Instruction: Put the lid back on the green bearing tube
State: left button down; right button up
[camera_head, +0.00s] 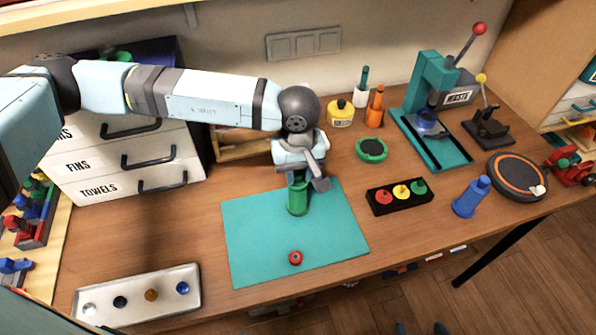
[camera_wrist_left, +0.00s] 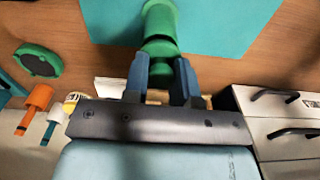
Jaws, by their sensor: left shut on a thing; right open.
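The green bearing tube (camera_head: 297,199) stands upright on the teal mat near its back edge. My left gripper (camera_head: 303,180) comes down over the tube's top. In the left wrist view my left gripper (camera_wrist_left: 161,72) is shut on a green piece (camera_wrist_left: 159,48), which looks like the lid. The tube (camera_wrist_left: 160,20) shows just beyond it, in line with it. I cannot tell whether the lid touches or sits on the tube's rim; the gripper mostly hides it in the head view. My right gripper is not in view.
The teal mat (camera_head: 250,235) bears a small red ring-like piece (camera_head: 295,257) near its front. A tray (camera_head: 137,296) with small round parts lies front left. White drawers (camera_head: 125,160) stand left. A black button box (camera_head: 397,196) and blue bottle (camera_head: 470,197) are right.

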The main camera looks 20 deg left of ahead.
dwell(0.3)
pick_arm(q)
jog(key=shift+c, duration=1.9)
grip_release()
jog(key=shift+r+p, duration=0.95)
jog(key=shift+r, duration=2.55)
grip_shut()
